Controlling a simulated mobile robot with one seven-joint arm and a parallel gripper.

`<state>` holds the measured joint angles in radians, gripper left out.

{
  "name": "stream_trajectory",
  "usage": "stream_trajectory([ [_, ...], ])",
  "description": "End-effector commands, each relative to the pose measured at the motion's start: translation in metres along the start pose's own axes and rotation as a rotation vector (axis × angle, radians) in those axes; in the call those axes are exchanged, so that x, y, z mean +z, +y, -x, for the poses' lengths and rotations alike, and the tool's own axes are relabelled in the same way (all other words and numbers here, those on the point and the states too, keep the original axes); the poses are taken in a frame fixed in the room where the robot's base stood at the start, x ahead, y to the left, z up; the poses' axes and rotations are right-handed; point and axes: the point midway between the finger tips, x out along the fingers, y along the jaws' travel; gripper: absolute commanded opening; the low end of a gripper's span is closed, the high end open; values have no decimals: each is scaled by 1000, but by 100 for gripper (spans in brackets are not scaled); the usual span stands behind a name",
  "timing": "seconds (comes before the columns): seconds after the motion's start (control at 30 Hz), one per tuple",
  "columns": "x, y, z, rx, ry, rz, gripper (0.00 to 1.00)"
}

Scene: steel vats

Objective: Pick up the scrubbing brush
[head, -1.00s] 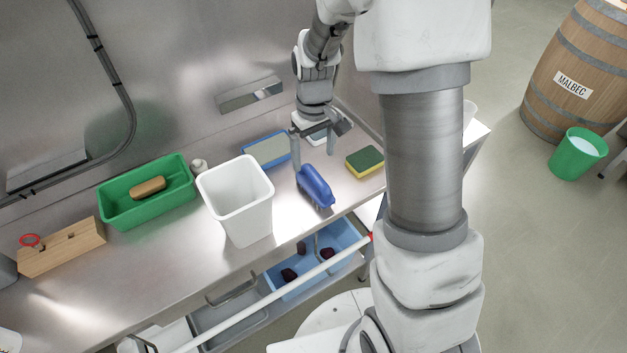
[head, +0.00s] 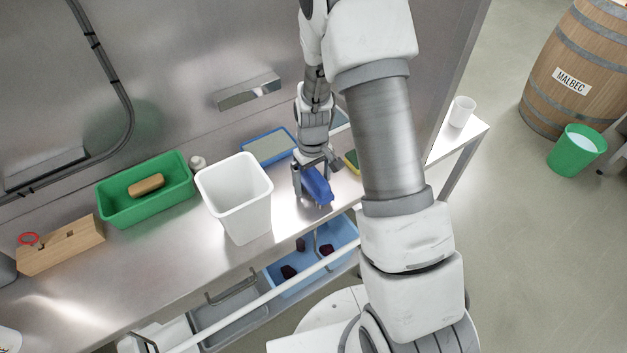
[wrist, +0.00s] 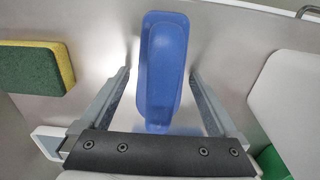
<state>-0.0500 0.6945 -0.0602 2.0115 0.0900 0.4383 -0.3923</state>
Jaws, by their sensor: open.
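The blue scrubbing brush (head: 317,184) lies on the steel counter, right of the white bin in the head view. My gripper (head: 315,177) is over it, pointing down. In the wrist view the brush (wrist: 162,70) lies lengthwise between the two open fingers of my gripper (wrist: 162,80). A gap shows on each side of the brush, so the fingers look apart from it. The brush's bristles are hidden under its blue back in the wrist view.
A white bin (head: 236,205) stands left of the brush. A green and yellow sponge (wrist: 35,68) lies on the other side, partly hidden by my arm in the head view. A blue-rimmed tray (head: 268,147) lies behind. The counter's front edge is close.

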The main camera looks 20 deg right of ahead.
Motion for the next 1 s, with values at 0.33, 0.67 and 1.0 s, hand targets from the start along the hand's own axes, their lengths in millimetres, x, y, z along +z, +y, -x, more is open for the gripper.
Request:
stream_trajectory([
  [0.33, 0, 0, 0, 0, 1, 0, 69],
  [0.67, 0, 0, 0, 0, 0, 0, 9],
  [1.0, 0, 0, 3, 0, 1, 0, 5],
])
